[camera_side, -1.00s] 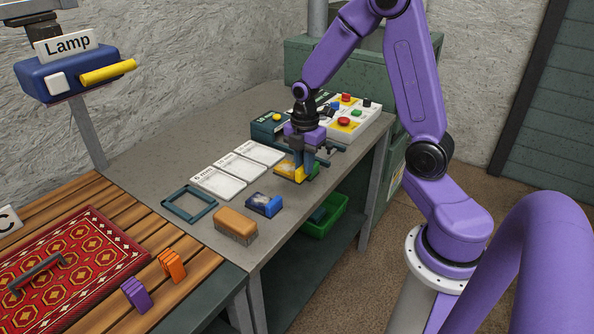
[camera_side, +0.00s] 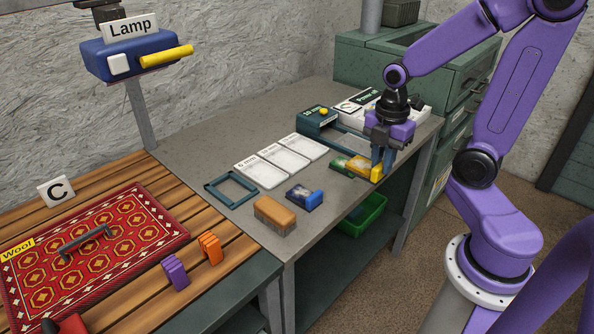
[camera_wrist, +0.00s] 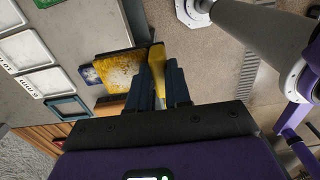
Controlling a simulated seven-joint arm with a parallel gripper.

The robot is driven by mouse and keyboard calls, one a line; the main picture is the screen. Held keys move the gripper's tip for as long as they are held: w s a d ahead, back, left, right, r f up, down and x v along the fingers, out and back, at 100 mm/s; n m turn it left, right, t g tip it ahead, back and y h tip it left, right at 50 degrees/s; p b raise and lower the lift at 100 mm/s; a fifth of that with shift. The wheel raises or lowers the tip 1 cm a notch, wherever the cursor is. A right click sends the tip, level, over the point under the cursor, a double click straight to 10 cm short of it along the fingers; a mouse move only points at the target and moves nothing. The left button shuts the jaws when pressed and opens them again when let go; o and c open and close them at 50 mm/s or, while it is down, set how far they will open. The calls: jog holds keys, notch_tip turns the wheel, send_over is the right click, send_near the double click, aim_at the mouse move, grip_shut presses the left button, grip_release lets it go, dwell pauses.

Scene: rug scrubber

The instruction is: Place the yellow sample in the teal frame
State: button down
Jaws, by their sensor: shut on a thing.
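The yellow sample (camera_side: 357,165) is a flat block with a speckled yellow face and a yellow end tab. My gripper (camera_side: 380,168) is shut on its tab, near the right front edge of the bench. In the wrist view my gripper (camera_wrist: 160,80) pinches the tab, and the yellow sample (camera_wrist: 123,72) extends to the left of the fingers. Its height above the bench is hard to tell. The teal frame (camera_side: 217,197) is an open square lying flat and empty on the bench to the left; the wrist view also shows the frame (camera_wrist: 52,115).
A green sample (camera_side: 340,162) lies just left of the yellow one. A blue sample (camera_side: 304,197) and a tan brush (camera_side: 275,213) lie between it and the frame. White labelled trays (camera_side: 262,168) line the back. A control box (camera_side: 317,120) stands behind.

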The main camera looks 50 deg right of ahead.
jog(key=w+a, duration=1.5)
jog(key=w, duration=0.2)
jog(key=w+f, duration=0.2)
jog(key=w, duration=0.2)
jog(key=w+a+f, duration=0.1)
jog(key=w+f, duration=0.2)
jog(key=w, duration=0.1)
jog(key=w+a+f, duration=0.1)
jog(key=w+f, duration=0.2)
jog(key=w, duration=0.1)
jog(key=shift+w+f, duration=0.15)
jog(key=shift+w, duration=0.2)
jog(key=shift+w+f, duration=0.65)
jog(key=shift+f, duration=1.6)
jog(key=shift+f, duration=0.1)
jog(key=c, duration=1.1)
grip_release()
jog(key=shift+o, duration=0.2)
